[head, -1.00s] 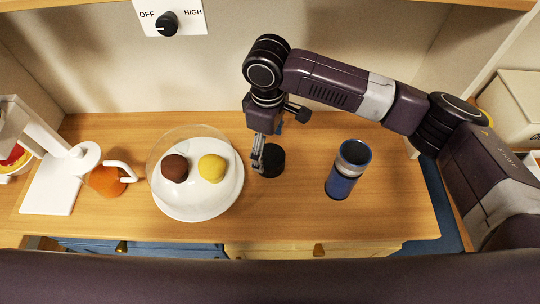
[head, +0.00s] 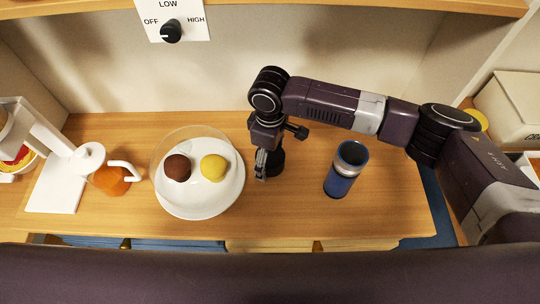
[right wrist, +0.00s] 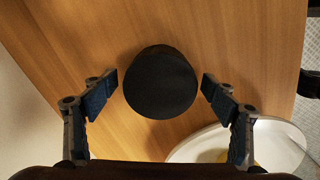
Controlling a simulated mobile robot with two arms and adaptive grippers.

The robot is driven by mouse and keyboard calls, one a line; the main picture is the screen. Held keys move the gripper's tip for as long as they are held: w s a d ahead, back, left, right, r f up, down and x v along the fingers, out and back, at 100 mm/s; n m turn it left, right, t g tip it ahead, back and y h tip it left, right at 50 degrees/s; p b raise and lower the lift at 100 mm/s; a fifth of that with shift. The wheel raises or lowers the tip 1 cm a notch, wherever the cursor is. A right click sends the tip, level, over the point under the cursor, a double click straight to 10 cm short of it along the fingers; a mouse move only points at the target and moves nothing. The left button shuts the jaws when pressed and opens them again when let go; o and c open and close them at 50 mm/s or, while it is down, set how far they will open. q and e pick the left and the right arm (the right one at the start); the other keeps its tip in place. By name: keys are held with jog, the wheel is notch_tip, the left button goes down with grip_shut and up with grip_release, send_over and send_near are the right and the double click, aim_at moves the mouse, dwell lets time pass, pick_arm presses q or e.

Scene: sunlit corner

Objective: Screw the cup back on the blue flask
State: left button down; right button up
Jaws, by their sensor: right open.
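The blue flask (head: 342,174) stands upright at the right of the wooden counter, with a grey band near its dark top. A black cup (head: 279,162) stands on the counter left of the flask, partly hidden behind my right gripper (head: 264,172). In the right wrist view the black cup (right wrist: 160,85) sits between the two fingers of my right gripper (right wrist: 161,82). The fingers are open, with a gap on each side of the cup. My left gripper is not in view.
A white plate (head: 200,208) with a brown ball and a yellow ball under a clear dome stands left of the cup. Further left are an orange jug (head: 110,182) and a white appliance (head: 50,200). The counter between cup and flask is clear.

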aim_at(270, 155)
jog(key=shift+c, duration=0.5)
jog(key=c, duration=1.2)
notch_tip(270, 155, up, 9)
jog(key=shift+r+b, duration=0.1)
jog(key=shift+b, duration=1)
jog(key=shift+r, duration=0.45)
